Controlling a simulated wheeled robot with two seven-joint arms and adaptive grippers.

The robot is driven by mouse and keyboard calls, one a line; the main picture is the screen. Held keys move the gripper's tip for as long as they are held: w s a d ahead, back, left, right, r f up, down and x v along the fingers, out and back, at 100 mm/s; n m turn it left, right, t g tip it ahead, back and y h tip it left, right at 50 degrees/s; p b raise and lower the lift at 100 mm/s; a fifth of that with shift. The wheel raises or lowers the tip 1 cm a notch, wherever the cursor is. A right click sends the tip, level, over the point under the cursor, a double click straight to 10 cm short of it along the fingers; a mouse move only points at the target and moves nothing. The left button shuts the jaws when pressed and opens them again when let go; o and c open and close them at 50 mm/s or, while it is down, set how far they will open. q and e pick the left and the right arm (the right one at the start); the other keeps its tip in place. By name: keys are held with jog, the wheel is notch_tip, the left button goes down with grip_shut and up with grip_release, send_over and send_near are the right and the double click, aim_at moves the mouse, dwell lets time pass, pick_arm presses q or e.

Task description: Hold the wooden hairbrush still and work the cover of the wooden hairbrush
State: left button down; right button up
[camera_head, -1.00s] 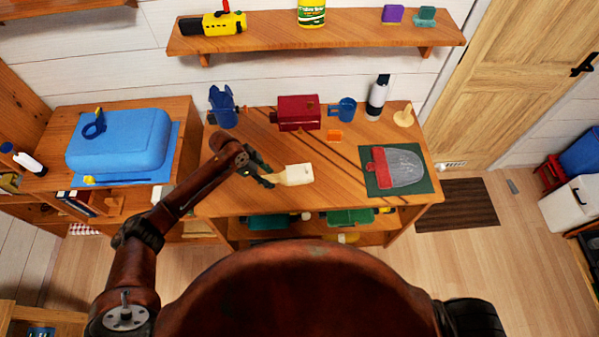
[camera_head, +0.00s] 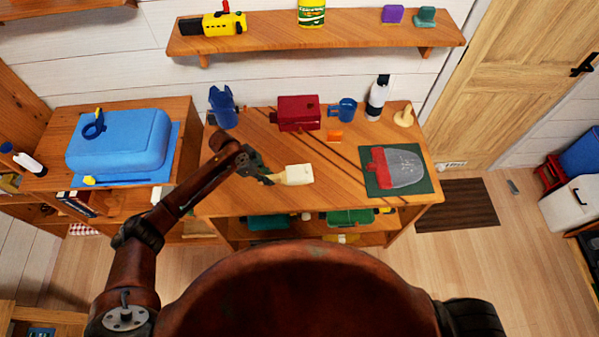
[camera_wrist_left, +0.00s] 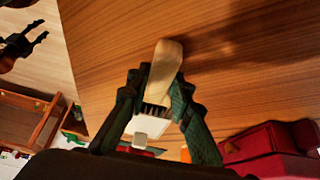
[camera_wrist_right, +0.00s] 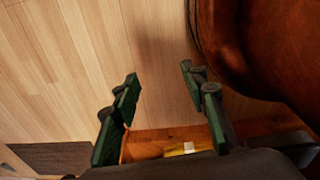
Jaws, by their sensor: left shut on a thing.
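The wooden hairbrush (camera_head: 281,177) is held over the wooden table in the head view, with its white cover (camera_head: 300,173) at the right end. My left gripper (camera_head: 266,179) is shut on the hairbrush. In the left wrist view the pale wooden brush (camera_wrist_left: 164,62) lies between the two fingers, with dark bristles and the white cover (camera_wrist_left: 147,126) toward the camera. How far the cover encloses the bristles cannot be told. My right gripper (camera_wrist_right: 160,73) shows only in the right wrist view, open and empty above the floor.
On the table (camera_head: 235,195) stand a red box (camera_head: 298,113), a blue mug (camera_head: 347,107), a bottle (camera_head: 376,100) and an orange block (camera_head: 334,136). A green mat (camera_head: 426,183) bears a red and clear item. The table's front left is clear.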

jog(key=shift+a, duration=0.25)
